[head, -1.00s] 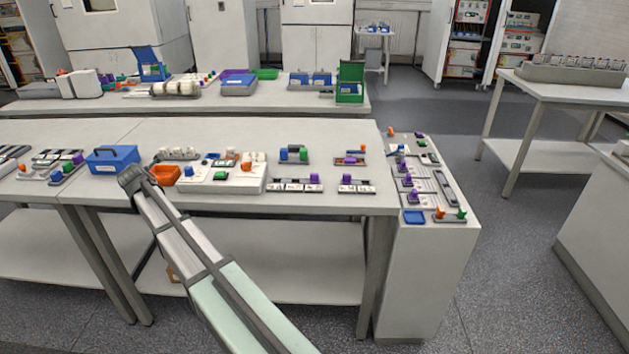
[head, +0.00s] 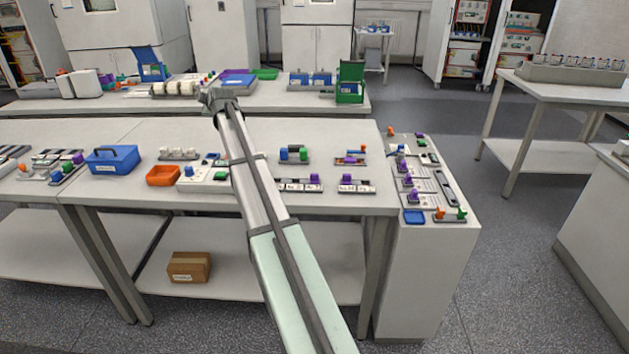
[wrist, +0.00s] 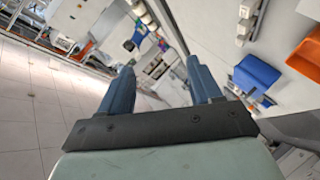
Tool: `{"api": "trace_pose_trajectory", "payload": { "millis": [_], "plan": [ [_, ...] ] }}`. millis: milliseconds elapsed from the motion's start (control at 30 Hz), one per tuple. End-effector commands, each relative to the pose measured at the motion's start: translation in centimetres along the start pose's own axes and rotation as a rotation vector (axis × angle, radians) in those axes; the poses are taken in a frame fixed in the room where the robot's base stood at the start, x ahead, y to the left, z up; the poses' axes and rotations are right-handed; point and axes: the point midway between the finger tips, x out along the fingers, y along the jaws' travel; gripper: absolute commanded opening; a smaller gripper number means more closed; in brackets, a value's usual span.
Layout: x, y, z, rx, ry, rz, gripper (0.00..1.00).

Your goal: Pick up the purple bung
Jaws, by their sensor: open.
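Several small purple pieces show in the head view, and I cannot tell which one is the purple bung. Two purple bungs, one (head: 316,178) and another (head: 348,178), stand on white-labelled racks at the front right of the table. More purple pieces (head: 408,181) stand on the narrow right-hand bench, and one purple piece (head: 78,158) is at the far left. My gripper (wrist: 160,75) is open and empty, its two blue fingers apart. In the head view my arm's end is raised over the table's back, left of the racks; the fingers are hard to make out there.
A blue box (head: 112,160) and an orange tray (head: 163,176) stand on the table (head: 130,190). A holder with blue and green pieces (head: 293,154) sits behind the racks. A green bin (head: 350,85) is on the back bench. My arm crosses the table's middle, hiding part of it.

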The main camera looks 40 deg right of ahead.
Motion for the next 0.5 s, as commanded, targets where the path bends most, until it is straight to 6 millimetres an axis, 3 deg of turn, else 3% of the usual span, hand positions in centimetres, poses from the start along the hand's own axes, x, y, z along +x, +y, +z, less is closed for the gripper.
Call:
{"api": "trace_pose_trajectory", "payload": {
  "millis": [267,500],
  "plan": [
    [-6.0,-0.4,8.4,0.309,-0.188,-0.108,0.64],
    [-15.4,-1.6,18.5,0.753,-0.501,-0.153,0.64]
  ]
}}
